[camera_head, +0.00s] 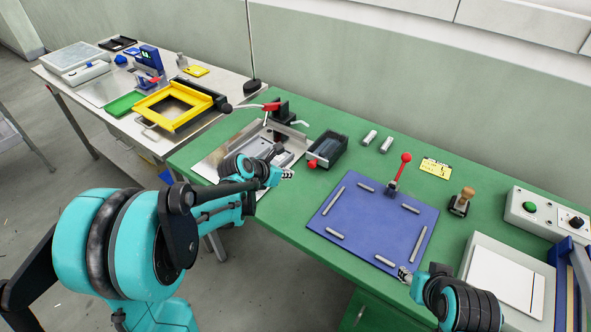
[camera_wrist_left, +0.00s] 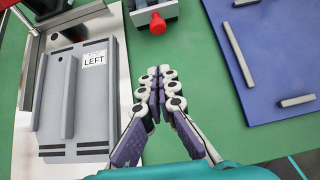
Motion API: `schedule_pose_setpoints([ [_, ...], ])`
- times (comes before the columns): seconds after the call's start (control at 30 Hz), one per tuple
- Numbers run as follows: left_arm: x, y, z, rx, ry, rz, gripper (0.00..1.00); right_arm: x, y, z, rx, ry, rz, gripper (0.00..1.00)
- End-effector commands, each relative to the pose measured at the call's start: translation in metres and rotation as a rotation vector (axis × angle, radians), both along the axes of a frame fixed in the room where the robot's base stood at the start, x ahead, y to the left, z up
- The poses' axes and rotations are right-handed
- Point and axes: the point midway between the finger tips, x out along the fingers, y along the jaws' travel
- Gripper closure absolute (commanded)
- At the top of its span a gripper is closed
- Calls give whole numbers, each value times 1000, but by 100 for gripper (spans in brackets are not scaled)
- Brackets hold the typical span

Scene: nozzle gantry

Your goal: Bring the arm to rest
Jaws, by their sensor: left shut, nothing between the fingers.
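My right gripper (camera_head: 404,273) is at the near corner of the blue plate in the head view. It is too small there to tell whether it is open.
A dark vise-like block with a red knob (camera_head: 312,164) stands just beyond the left gripper. The blue plate (camera_head: 370,222) carries several metal bars and a red-knobbed lever (camera_head: 398,172). A yellow frame (camera_head: 172,108) lies on the left table. A control box (camera_head: 545,212) stands at right.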

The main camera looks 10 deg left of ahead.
Motion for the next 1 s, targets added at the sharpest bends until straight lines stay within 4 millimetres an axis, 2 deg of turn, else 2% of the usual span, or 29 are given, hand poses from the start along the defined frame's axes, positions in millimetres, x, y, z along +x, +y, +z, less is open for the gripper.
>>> schedule_pose_setpoints([
  [0.1,-9,4,9,-1,0,1,100,0,0,5,0,0,0,60],
  [0.33,-13,5,11,3,0,-4,100,0,0,5,0,0,0,60],
  [0.47,-25,0,19,98,-22,-84,100,0,0,5,0,0,0,60],
  [0.57,-49,-8,30,292,-67,-254,100,0,0,5,0,0,0,60],
  [0.77,-121,-22,53,843,-182,-781,100,0,0,5,0,0,0,60],
  [1.0,-207,-24,57,1459,-301,-1481,100,0,0,5,0,0,0,60],
])
